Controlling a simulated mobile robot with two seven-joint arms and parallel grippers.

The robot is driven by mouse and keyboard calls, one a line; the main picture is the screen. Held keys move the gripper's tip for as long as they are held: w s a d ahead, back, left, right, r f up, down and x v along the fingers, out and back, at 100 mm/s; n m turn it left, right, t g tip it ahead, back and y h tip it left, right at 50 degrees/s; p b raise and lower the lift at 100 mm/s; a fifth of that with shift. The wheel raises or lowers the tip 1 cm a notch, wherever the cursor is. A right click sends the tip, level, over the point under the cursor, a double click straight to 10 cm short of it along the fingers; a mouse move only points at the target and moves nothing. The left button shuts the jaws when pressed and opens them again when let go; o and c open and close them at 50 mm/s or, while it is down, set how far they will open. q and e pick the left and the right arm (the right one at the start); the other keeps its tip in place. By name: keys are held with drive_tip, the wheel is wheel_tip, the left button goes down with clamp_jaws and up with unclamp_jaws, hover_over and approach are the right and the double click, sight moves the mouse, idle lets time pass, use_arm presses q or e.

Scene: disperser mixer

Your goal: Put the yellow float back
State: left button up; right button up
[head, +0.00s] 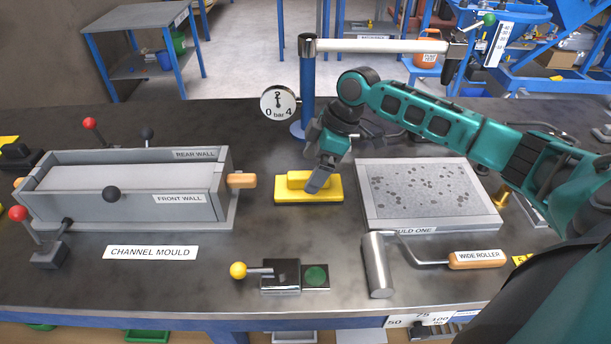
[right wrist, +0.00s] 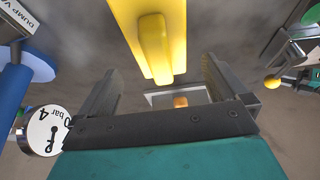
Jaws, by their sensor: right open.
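The yellow float (head: 292,193) lies flat on the dark bench in the middle of the head view, its raised yellow handle upward. In the right wrist view the float (right wrist: 153,42) lies ahead of the fingers, its handle lined up with the gap between them. My right gripper (head: 319,181) points down over the right part of the float and hides some of it. In the right wrist view its two fingers (right wrist: 160,75) are apart with nothing held between them. I cannot tell whether they touch the float. My left gripper is not in view.
The channel mould (head: 125,195) stands at left. The blue post (head: 307,90) with a pressure gauge (head: 278,103) rises behind the float. The speckled slab mould (head: 425,190) lies to the right. A wide roller (head: 378,265) and a yellow-knobbed lever block (head: 281,275) are in front.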

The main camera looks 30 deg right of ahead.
drive_tip(key=v, duration=0.6)
drive_tip(key=shift+s+r, duration=0.1)
drive_tip(key=shift+r, duration=0.25)
drive_tip(key=shift+f, duration=0.1)
